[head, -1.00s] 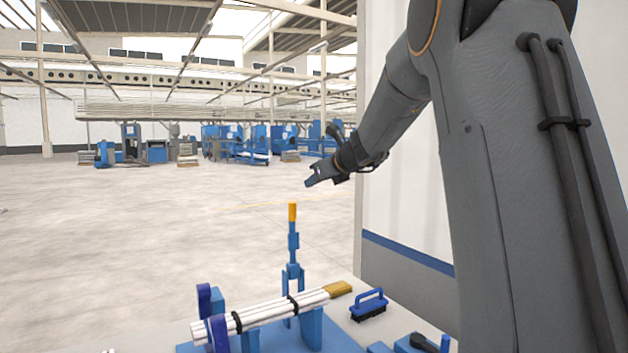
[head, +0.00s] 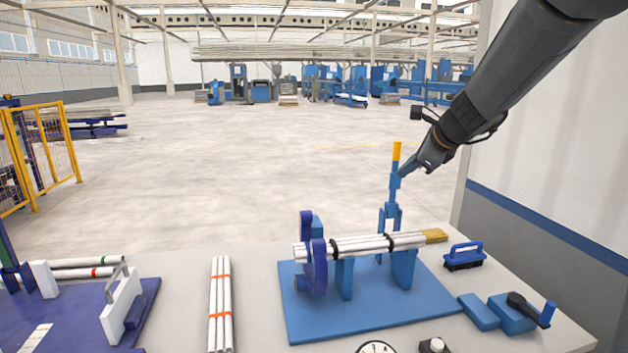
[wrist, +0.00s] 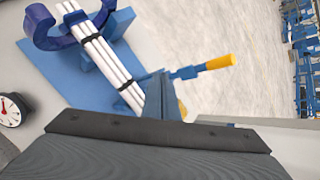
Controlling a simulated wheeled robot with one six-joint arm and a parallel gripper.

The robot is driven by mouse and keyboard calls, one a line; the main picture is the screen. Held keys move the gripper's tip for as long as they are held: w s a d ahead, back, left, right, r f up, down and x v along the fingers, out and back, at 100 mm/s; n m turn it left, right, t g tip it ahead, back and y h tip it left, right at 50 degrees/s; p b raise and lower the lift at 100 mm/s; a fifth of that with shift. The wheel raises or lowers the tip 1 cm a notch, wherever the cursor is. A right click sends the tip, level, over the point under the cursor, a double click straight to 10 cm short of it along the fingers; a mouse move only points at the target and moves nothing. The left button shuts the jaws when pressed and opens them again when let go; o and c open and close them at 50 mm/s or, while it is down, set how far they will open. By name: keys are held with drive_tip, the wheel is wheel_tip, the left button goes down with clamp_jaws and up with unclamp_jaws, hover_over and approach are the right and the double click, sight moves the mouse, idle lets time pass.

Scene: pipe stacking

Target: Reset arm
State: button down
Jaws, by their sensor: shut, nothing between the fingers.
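My gripper (head: 428,165) is shut and empty. In the head view it hangs in the air at the upper right, near the upright blue lever with a yellow handle (head: 396,151). In the wrist view my gripper (wrist: 163,97) points over the blue stand, and the lever's yellow handle (wrist: 220,62) lies to its right. A strapped bundle of white pipes (head: 365,245) rests on the blue stand (head: 345,278), apart from my gripper. The bundle also shows in the wrist view (wrist: 102,52), where my gripper hides part of the stand.
The table holds a blue brush (head: 464,257), a blue crank box (head: 515,312), a dial gauge (head: 376,347) and white pipes with orange bands (head: 220,303). A purple fixture (head: 85,310) stands at left. A white wall (head: 560,130) is close on the right. Open floor lies beyond the table.

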drive_tip(key=s+a+f+n+g+h, duration=0.1)
drive_tip(key=s+a+f+n+g, duration=0.1)
drive_tip(key=s+f+n, duration=0.5)
drive_tip(key=s+a+f+n+g+h+b, duration=0.1)
drive_tip(key=s+a+f+n+g, duration=0.1)
drive_tip(key=s+f+n, duration=0.6)
drive_tip(key=s+a+f+n+g+h, duration=0.1)
drive_tip(key=s+f+n, duration=0.7)
drive_tip(key=s, duration=0.9)
drive_tip(key=a+g, duration=0.1)
drive_tip(key=g, duration=0.1)
drive_tip(key=shift+s+a+f+n+g, duration=0.2)
drive_tip(key=shift+s+f+n+g, duration=0.05)
drive_tip(key=shift+s+n+g, duration=0.15)
